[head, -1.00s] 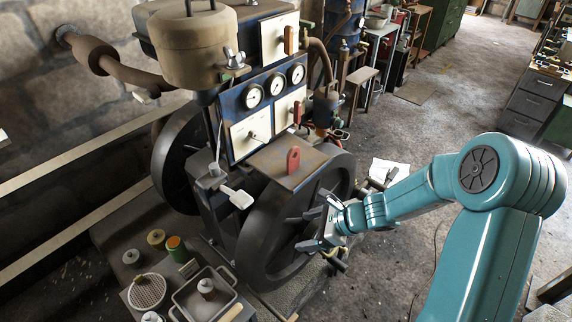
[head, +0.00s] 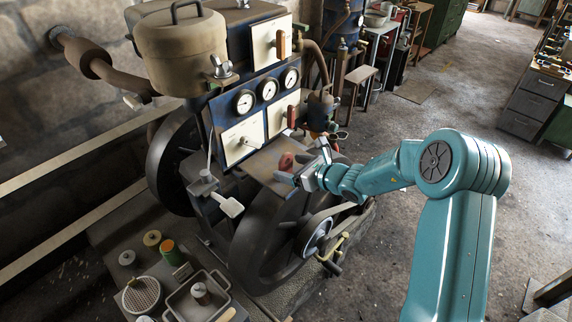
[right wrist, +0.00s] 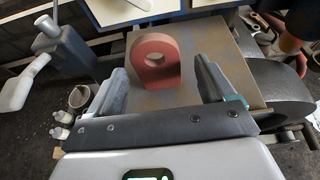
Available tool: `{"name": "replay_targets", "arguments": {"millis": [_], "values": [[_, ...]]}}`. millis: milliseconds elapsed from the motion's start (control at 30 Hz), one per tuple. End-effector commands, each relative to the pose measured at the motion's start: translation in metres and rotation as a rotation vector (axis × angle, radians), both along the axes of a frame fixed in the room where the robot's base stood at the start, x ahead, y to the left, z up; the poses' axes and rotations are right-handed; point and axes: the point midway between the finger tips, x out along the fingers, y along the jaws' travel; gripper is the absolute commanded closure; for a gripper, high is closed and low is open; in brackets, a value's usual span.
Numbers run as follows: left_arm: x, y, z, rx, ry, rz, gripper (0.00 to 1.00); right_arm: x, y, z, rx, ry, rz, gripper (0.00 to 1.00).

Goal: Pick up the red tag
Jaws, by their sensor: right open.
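The red tag (head: 287,161) stands upright on a flat brownish plate (head: 262,164) on top of the engine, below the gauge panel. In the right wrist view the tag (right wrist: 151,57) has a rounded top with a round hole and is seen whole. My right gripper (head: 303,162) is open beside the tag, at its right in the head view. In the right wrist view its two fingers (right wrist: 160,85) stand apart, with the tag ahead and between them in the picture, not gripped. My left gripper is not in view.
The dark flywheel (head: 262,235) stands below the plate. Gauges (head: 268,90) and a white-faced panel (head: 242,138) rise just behind it. A pale lever (head: 231,207) juts out at the left. A tray (head: 183,306) with small parts is lower left. Open floor (head: 400,115) lies to the right.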

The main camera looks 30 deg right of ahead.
Motion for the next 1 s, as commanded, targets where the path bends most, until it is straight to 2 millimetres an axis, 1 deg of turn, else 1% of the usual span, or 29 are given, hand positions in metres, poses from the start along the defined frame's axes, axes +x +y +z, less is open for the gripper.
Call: {"name": "replay_targets", "arguments": {"millis": [33, 133, 200, 300, 533, 567, 600, 667, 700, 733, 1000], "values": [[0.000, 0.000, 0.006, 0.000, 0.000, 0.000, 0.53, 0.006, 0.004, -0.001, 0.001, 0.003, 0.002, 0.17], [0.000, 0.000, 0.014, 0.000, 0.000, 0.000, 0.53, 0.020, 0.011, -0.007, 0.001, 0.003, 0.002, 0.17], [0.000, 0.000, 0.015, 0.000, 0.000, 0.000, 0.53, 0.029, 0.013, -0.013, 0.001, 0.001, 0.001, 0.17], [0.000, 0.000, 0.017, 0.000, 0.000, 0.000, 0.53, 0.038, 0.015, -0.017, 0.000, 0.000, -0.001, 0.17], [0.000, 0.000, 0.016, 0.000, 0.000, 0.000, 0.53, 0.040, 0.014, -0.018, -0.001, 0.000, -0.002, 0.17], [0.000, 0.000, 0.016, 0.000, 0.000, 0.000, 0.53, 0.040, 0.014, -0.018, -0.001, 0.000, -0.002, 0.20], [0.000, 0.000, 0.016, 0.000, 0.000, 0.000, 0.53, 0.040, 0.014, -0.018, 0.000, 0.000, -0.001, 0.33], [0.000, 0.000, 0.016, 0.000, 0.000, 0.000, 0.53, 0.040, 0.014, -0.018, 0.000, 0.000, -0.001, 0.53], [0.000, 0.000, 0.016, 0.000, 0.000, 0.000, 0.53, 0.040, 0.014, -0.018, 0.000, 0.000, -0.001, 0.66], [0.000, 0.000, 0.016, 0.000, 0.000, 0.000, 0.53, 0.040, 0.014, -0.018, 0.000, 0.000, -0.001, 0.72], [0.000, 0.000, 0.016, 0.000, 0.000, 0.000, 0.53, 0.039, 0.014, -0.018, 0.000, 0.000, -0.001, 0.72]]}}
